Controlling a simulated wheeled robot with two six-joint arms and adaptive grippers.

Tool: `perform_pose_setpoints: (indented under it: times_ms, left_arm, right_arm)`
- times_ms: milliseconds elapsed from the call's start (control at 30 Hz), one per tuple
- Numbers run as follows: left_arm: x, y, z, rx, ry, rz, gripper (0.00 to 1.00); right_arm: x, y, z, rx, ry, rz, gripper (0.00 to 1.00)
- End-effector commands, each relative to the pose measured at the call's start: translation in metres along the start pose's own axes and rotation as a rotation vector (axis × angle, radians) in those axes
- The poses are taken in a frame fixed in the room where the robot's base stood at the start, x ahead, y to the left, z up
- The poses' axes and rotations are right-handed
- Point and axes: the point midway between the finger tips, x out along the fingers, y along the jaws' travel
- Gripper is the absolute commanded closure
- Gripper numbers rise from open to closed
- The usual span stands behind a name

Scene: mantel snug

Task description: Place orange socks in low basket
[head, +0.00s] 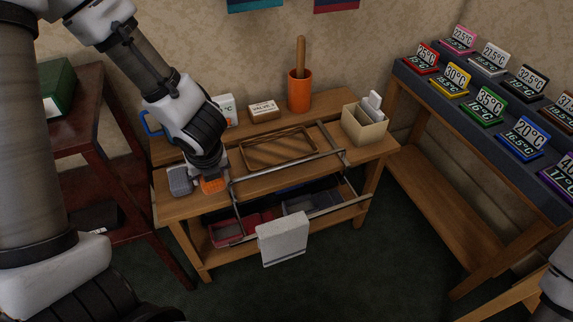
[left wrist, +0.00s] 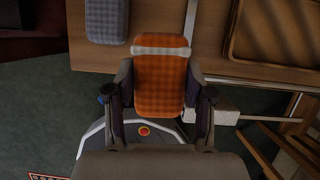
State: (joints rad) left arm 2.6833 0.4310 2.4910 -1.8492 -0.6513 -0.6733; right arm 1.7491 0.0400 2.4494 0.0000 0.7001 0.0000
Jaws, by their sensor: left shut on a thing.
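The orange socks (head: 214,184), a folded bundle with a pale band, are at the left front of the wooden bench. They also show in the left wrist view (left wrist: 160,75) between the two fingers. My left gripper (left wrist: 159,88) is shut on them; in the head view, the gripper (head: 210,170) points down and partly hides them. I cannot tell whether they touch the bench. A red basket (head: 227,233) and a dark bluish basket (head: 299,205) sit on the low shelf, partly hidden by a rail and a white cloth. My right gripper is not in view.
Folded grey socks (head: 179,180) lie just left of the orange ones. A shallow wicker tray (head: 279,159) sits mid-bench. A metal rail (head: 285,168) crosses above the front, and a white cloth (head: 283,239) hangs before the shelf. An orange pot (head: 299,93) stands behind.

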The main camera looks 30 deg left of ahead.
Motion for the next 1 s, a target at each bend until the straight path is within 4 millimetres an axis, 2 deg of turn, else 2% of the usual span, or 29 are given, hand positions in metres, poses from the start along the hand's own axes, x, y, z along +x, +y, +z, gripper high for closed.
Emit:
perform_pose_setpoints:
  times_ms: [33,167,533,800,1000]
  left_arm:
    - [0.005,-0.001,-0.004,0.033,0.0,-0.015,0.86]
    - [0.004,-0.011,0.0,0.067,-0.003,-0.024,0.86]
    - [0.02,-0.077,0.027,0.064,-0.003,-0.023,0.86]
    - [0.032,-0.124,0.046,0.061,-0.002,-0.024,0.86]
    - [0.038,-0.144,0.053,0.061,-0.002,-0.024,0.86]
  right_arm:
    - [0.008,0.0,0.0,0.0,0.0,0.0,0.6]
    - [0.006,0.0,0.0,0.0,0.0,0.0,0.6]
    - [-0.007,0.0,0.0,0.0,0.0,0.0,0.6]
    - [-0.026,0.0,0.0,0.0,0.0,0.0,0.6]
    - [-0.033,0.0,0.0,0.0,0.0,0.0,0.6]
